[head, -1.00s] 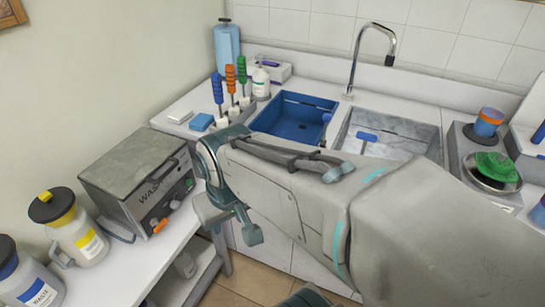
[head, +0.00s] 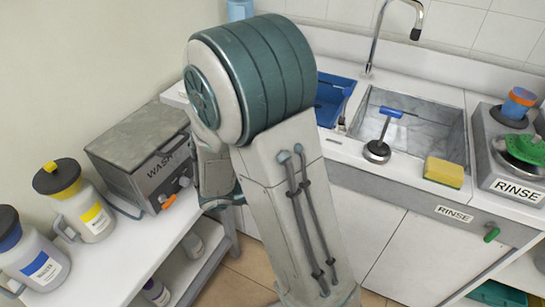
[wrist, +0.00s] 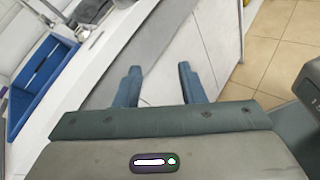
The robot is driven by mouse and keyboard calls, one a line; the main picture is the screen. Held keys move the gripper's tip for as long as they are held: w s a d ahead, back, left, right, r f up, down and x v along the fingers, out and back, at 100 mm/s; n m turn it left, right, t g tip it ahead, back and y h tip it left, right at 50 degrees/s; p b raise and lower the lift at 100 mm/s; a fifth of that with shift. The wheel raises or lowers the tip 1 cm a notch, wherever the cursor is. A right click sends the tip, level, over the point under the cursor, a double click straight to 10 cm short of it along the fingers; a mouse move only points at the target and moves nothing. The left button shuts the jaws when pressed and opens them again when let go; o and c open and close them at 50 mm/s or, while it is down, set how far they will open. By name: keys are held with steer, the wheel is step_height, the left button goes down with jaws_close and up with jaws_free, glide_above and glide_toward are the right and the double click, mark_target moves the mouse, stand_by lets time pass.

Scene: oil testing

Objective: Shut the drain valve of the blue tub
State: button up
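The blue tub (head: 335,103) is set in the white counter, mostly covered by my raised arm in the head view. It also shows at the left of the wrist view (wrist: 42,78). Its drain valve is not visible in either view. My gripper (wrist: 160,84) is open and empty, its two teal fingers apart in front of the counter's front panel, to the right of the tub in the wrist view. In the head view its fingers are hidden behind my arm.
A WASH box (head: 140,150) with an orange handle stands left. Open floor lies right in the wrist view.

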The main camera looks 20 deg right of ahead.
steer(key=w+a+f+n+t+b, duration=0.2)
steer(key=w+a+f+n+t, duration=0.4)
steer(key=w+f+n+t, duration=0.55)
steer(key=shift+n, duration=0.75)
steer(key=x, duration=0.4)
steer(key=r+x, duration=0.1)
steer(key=x, duration=0.3)
steer(key=r+p+x, duration=0.1)
steer(key=x, duration=0.4)
steer(key=shift+d+r, duration=0.1)
steer(key=shift+d, duration=0.05)
jaws_close()
